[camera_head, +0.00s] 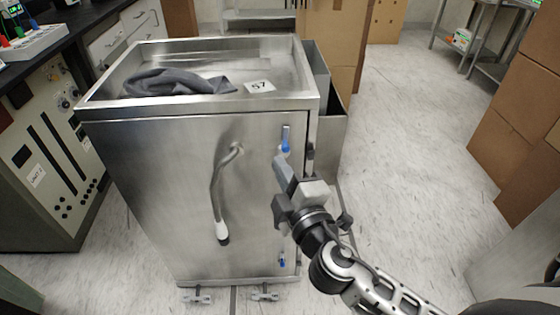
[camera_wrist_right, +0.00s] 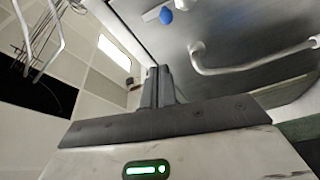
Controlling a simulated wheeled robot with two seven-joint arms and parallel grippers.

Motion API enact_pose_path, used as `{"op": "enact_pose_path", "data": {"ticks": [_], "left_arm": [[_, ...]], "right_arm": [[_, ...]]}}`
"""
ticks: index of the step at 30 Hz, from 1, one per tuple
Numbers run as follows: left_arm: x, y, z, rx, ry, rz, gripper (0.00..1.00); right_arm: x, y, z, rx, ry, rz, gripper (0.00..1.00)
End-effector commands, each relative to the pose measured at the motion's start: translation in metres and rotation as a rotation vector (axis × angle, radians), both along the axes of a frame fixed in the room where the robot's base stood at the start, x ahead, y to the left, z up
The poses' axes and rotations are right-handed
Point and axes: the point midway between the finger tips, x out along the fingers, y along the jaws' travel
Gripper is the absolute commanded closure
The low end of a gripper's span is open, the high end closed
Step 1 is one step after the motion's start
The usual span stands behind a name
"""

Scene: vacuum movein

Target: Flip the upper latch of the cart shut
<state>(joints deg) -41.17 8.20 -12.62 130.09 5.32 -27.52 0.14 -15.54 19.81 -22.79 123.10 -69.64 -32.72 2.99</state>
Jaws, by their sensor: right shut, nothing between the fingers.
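The steel cart (camera_head: 150,160) stands in front of me with its door facing me. The upper latch (camera_head: 285,140), with a blue tip, is near the top right of the door and looks upright. Its blue knob also shows at the top of the right wrist view (camera_wrist_right: 166,16). My right gripper (camera_head: 281,166) is shut and empty, a little below the upper latch in the picture; I cannot tell whether it touches the door. Its two fingers are together in the right wrist view (camera_wrist_right: 158,72). My left gripper is not in view.
A curved door handle (camera_head: 217,190) is left of my right gripper. A lower blue latch (camera_head: 282,262) is near the door's bottom right. A grey cloth (camera_head: 175,82) and a "57" tag (camera_head: 260,86) lie on the cart top. Cardboard boxes (camera_head: 515,110) stand at right; floor between is clear.

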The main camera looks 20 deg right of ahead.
Motion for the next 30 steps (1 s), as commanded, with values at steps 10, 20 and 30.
{"op": "enact_pose_path", "data": {"ticks": [10,20,30], "left_arm": [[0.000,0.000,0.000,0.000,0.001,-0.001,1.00],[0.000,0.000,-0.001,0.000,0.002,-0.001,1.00],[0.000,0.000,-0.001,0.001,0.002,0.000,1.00]], "right_arm": [[-0.067,0.023,-0.097,0.723,0.440,0.023,1.00],[-0.124,0.050,-0.125,1.303,0.658,-0.014,1.00],[-0.127,0.053,-0.126,1.340,0.668,-0.015,1.00]]}}
